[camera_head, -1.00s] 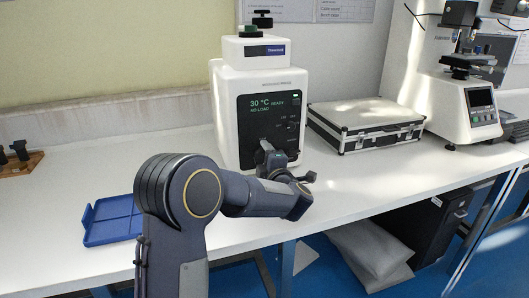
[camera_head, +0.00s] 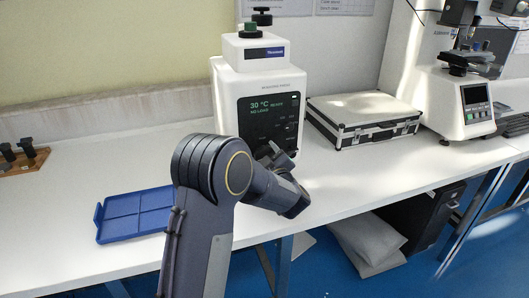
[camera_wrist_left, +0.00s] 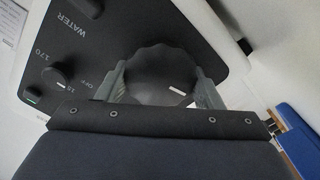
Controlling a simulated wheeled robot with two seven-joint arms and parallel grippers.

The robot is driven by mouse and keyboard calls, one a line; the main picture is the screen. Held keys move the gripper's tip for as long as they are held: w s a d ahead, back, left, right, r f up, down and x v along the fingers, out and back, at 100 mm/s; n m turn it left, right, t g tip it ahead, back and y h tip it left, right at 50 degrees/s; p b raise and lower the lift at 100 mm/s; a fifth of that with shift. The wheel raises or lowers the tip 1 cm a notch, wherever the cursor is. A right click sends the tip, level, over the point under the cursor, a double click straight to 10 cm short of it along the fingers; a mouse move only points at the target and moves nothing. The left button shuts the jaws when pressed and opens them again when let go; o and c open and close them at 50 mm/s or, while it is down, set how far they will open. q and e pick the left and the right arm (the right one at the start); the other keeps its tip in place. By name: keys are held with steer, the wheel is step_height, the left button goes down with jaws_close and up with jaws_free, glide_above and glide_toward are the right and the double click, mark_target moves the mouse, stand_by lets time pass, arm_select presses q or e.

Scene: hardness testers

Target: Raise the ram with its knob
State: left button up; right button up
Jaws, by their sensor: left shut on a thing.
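The white tester (camera_head: 228,95) stands on the bench. Its black front panel (camera_head: 255,112) has a lit display with green text. A large dark scalloped knob (camera_wrist_left: 162,75) with a white mark sits on this panel in the left wrist view. My left gripper (camera_wrist_left: 160,84) is shut on this knob, one finger on each side. In the head view my left gripper (camera_head: 272,150) is at the lower part of the panel, and my arm hides much of that area. I cannot make out the ram. My right gripper is not in view.
A blue tray (camera_head: 119,230) lies on the bench to the left. A silver case (camera_head: 340,106) lies right of the tester. Smaller panel knobs (camera_wrist_left: 65,75) are beside the held knob. A second instrument (camera_head: 448,100) stands at the far right.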

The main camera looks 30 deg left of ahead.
arm_select(q)
steer(key=shift+f+m, duration=0.1)
steer(key=shift+m, duration=0.2)
steer(key=o, duration=1)
steer(key=shift+c, duration=0.2)
steer(key=v, duration=0.8)
steer(key=shift+w, duration=0.1)
